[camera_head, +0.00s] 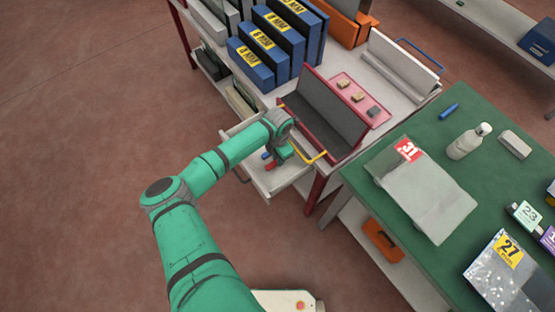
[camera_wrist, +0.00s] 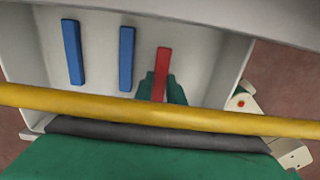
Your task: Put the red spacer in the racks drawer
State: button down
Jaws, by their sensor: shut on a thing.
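My gripper (camera_wrist: 162,88) is shut on the red spacer (camera_wrist: 162,68), a slim red bar. In the wrist view they are over the inside of an open white drawer (camera_wrist: 100,25). Whether the spacer touches the drawer floor, I cannot tell. Two blue spacers (camera_wrist: 72,52) (camera_wrist: 127,58) lie in the drawer to the left of the red one. In the head view the open drawer (camera_head: 288,181) sticks out below the rack table, and my gripper (camera_head: 276,160) is over it, largely hidden by my wrist. A yellow handle bar (camera_wrist: 200,119) crosses the wrist view.
Above the drawer, the table holds a red-edged grey rack (camera_head: 325,112), blue binders (camera_head: 278,45) and a pink tray (camera_head: 360,99) with small blocks. A green table (camera_head: 455,190) with a bottle (camera_head: 468,141) and a grey packet (camera_head: 425,195) stands at right. The floor at left is clear.

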jog(key=shift+s+f, duration=0.1)
jog(key=shift+f, duration=0.7)
jog(key=shift+f, duration=0.15)
jog(key=c, duration=1.7)
grip_release()
jog(key=shift+o, duration=0.2)
notch_tip(320, 180, up, 12)
jog(key=shift+r, duration=0.2)
